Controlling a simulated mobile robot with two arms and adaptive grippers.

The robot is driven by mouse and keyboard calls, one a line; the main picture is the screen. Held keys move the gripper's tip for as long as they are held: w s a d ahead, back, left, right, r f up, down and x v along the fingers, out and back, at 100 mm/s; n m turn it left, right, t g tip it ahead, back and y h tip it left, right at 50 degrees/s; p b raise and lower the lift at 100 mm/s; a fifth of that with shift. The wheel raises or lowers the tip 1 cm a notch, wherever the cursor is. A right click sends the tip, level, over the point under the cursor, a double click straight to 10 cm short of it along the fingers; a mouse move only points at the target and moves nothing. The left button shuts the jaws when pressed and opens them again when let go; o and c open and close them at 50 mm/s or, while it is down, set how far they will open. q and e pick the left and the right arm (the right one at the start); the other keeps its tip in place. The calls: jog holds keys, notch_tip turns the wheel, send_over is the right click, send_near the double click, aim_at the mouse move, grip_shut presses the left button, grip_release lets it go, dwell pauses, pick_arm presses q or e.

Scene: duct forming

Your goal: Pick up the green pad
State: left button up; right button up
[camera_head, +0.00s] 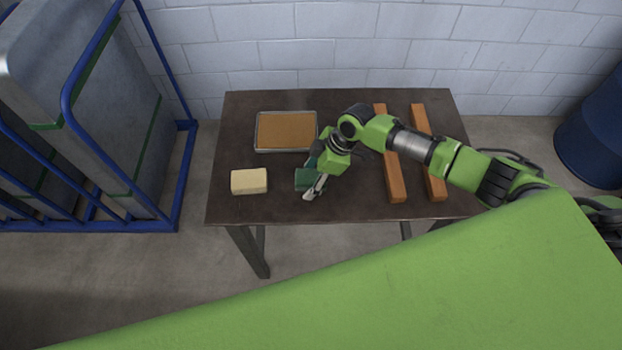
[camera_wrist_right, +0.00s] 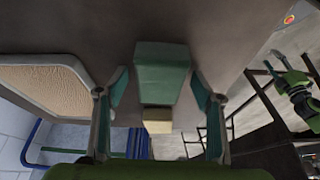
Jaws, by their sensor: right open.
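The green pad (camera_head: 303,178) lies on the dark table, left of the middle. In the right wrist view the green pad (camera_wrist_right: 160,75) sits between the two fingers, with its near end towards the cream block. My right gripper (camera_head: 315,187) is at the pad, its fingers pointing down over it and partly hiding it. The right gripper is open, with a gap visible on each side of the pad in the wrist view. Part of a green arm, seemingly my left one, shows small at the right of the wrist view; its jaws are too small to read.
A cream block (camera_head: 249,181) lies left of the pad. A metal tray (camera_head: 257,148) with a brown sheet is behind it. Two orange-brown bars (camera_head: 396,185) (camera_head: 437,188) lie on the right. A blue rack (camera_head: 184,165) stands left of the table (camera_head: 285,209).

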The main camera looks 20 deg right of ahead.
jog(key=shift+s, duration=0.1)
jog(key=c, duration=1.2)
